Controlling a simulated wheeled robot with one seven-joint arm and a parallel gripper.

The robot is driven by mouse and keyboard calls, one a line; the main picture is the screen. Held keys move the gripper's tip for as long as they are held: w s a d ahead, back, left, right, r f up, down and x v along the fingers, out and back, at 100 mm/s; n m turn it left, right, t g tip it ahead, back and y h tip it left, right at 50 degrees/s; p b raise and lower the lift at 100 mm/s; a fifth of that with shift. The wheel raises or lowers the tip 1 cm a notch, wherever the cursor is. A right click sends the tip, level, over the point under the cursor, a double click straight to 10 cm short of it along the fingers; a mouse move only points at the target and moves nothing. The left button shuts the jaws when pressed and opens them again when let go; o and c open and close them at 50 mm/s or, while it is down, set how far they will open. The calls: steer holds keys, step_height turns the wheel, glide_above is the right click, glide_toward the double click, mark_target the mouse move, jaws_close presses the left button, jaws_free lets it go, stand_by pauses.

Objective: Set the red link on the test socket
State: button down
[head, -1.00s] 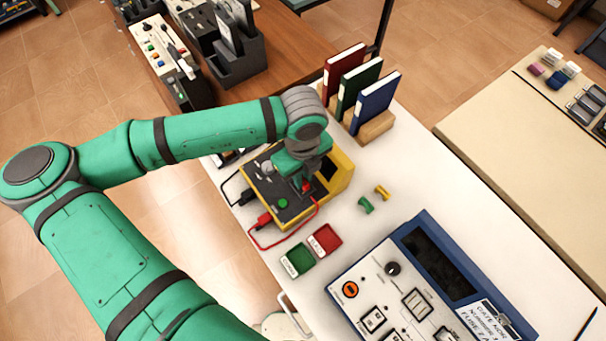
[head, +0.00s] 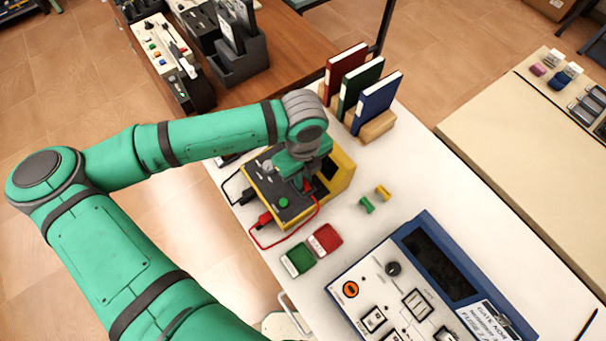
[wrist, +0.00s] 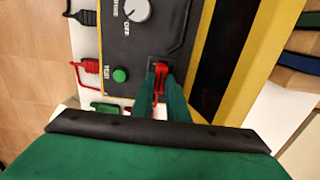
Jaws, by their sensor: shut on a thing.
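A yellow-framed tester with a dark panel (head: 268,186) stands on the white bench. Its panel carries a green button (wrist: 120,74) and a grey knob (wrist: 136,10). My gripper (head: 304,184) points down over the right part of that panel. In the wrist view its green fingers (wrist: 163,98) are shut on the red link (wrist: 160,72), which sits between the fingertips at the panel. The test socket is hidden beneath the link and fingers, and I cannot tell whether the link is seated in it.
Red and black leads run from the tester's left side. A green tray (head: 298,260) and a red tray (head: 325,240) lie in front. A green link (head: 367,204) and a yellow link (head: 383,192) lie to the right. A blue instrument (head: 420,280) and upright binders (head: 375,104) stand nearby.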

steer(key=shift+f, duration=0.15)
steer(key=c, duration=2)
jaws_free()
steer(key=shift+r, duration=5.5)
